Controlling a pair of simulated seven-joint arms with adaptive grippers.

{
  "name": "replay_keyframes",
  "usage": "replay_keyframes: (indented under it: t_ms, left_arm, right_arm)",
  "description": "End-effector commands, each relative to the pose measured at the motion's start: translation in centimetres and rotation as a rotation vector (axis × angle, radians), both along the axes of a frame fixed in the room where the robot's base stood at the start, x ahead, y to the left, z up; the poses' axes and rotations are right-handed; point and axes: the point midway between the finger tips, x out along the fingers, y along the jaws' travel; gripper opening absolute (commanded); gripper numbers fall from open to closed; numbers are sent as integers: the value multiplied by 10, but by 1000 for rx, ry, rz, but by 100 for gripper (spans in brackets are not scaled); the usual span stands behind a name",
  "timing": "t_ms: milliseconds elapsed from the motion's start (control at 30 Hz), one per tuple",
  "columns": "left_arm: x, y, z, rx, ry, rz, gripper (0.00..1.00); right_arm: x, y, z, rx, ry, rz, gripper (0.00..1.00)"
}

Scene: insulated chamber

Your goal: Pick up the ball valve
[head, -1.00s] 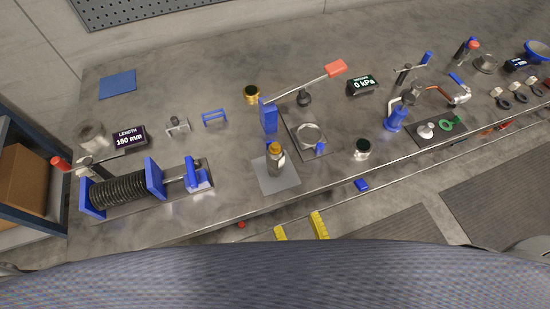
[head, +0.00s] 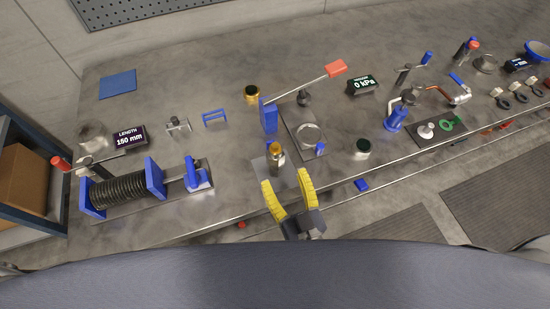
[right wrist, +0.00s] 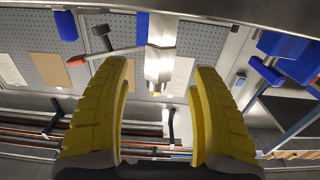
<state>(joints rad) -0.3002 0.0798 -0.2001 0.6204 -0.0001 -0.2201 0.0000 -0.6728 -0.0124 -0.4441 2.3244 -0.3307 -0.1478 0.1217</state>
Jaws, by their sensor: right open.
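A metal piece with a brass-coloured top (head: 275,152) stands upright on a grey pad (head: 258,168) near the bench's front edge. I cannot tell for sure that it is the ball valve. My right gripper (head: 286,180) has yellow fingers, spread open and empty, just in front of this piece. In the right wrist view, the open fingers (right wrist: 160,78) point toward the metal piece (right wrist: 159,52), which shows ahead between them, apart from both. A pipe fitting with a blue lever (head: 459,94) lies on the right of the bench. My left gripper is not in view.
A blue upright (head: 268,117) with a red-handled lever (head: 335,68) stands behind the piece. A plate with a metal ring (head: 309,133) is to its right. A spring rig (head: 118,192) stands at left.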

Motion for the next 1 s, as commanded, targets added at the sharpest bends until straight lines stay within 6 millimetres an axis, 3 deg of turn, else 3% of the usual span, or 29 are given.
replay_keyframes:
  t_ms: [433,800,1000]
  left_arm:
    - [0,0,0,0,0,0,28]
    - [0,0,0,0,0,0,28]
    - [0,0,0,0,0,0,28]
  right_arm:
    - [22,7,1,-1,-1,0,64]
    - [59,18,5,0,0,1,64]
    - [66,20,5,1,0,1,64]
